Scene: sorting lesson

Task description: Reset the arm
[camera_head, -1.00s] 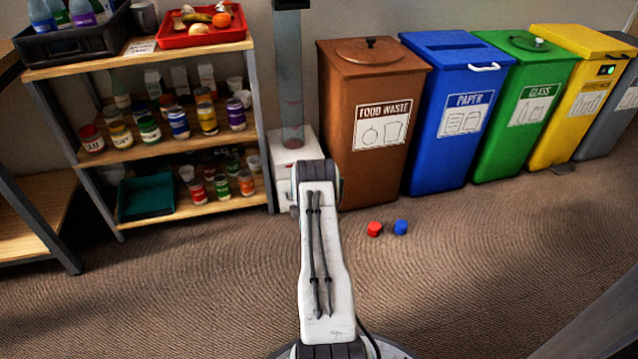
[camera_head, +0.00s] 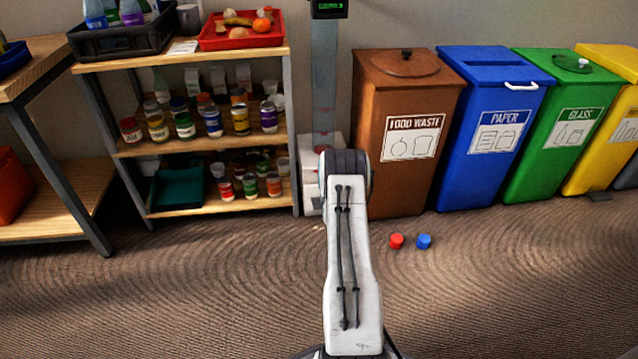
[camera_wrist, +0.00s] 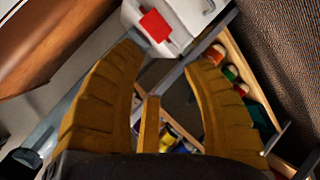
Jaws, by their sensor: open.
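My arm stands in the lower middle of the head view, its white link rising in front of the floor and the scale column. Nothing is held between the fingers. Beyond them are the white scale base (camera_wrist: 180,15) with a red patch and shelves with jars. In the head view the gripper itself is hidden behind the arm link.
A shelf unit (camera_head: 215,147) with jars stands at left, a red tray (camera_head: 241,39) on top. The food waste bin (camera_head: 400,180), paper bin (camera_head: 485,100), glass bin (camera_head: 560,95) and yellow bin (camera_head: 612,95) line the wall. A red cap (camera_head: 396,241) and blue cap (camera_head: 424,241) lie on open floor.

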